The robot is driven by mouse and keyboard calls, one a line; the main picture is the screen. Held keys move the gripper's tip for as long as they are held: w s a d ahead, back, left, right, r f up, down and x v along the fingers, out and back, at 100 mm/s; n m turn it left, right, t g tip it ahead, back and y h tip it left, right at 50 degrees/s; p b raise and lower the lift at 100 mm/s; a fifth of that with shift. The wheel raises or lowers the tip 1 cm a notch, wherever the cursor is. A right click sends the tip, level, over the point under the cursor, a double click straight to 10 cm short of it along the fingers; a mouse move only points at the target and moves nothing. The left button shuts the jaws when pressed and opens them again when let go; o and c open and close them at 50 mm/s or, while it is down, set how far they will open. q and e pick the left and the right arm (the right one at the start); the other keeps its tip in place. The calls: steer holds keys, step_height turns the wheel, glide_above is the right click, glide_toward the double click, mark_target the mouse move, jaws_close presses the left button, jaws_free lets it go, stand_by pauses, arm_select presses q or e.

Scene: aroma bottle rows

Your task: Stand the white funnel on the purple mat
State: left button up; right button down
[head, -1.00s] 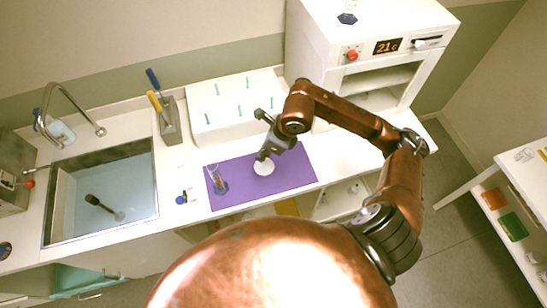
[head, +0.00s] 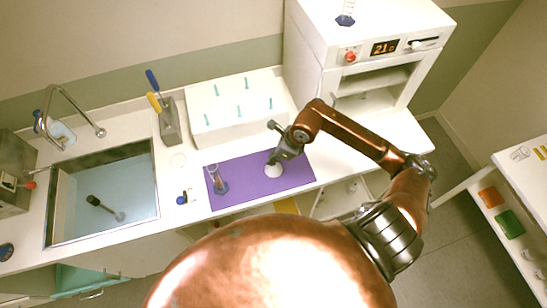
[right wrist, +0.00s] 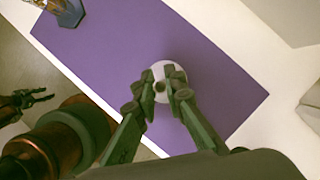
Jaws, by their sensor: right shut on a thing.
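The white funnel (head: 273,170) is over the purple mat (head: 237,172), right of its middle. My right gripper (head: 277,157) is above it and shut on its upper part. In the right wrist view the funnel (right wrist: 172,72) shows as a round white shape between the fingertips of my right gripper (right wrist: 165,88), with mat all around it. Its wide end seems to face down; I cannot tell whether it touches the mat. My left gripper (right wrist: 27,103) shows small and dark at the left edge of the right wrist view, its jaws unclear.
A glass flask (head: 217,182) stands on the mat's left part. A white rack with teal pegs (head: 236,108) is behind the mat, a tool holder (head: 169,122) left of that. A sink (head: 103,195) lies at left, a white oven (head: 365,75) at back right. The mat's right part is clear.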

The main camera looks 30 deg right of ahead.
steer(key=c, duration=2)
jaws_free()
steer(key=shift+f, duration=0.1)
steer(key=shift+r, duration=0.25)
steer(key=b+v, duration=0.1)
steer(key=v, duration=1.1)
steer(key=shift+f, duration=0.1)
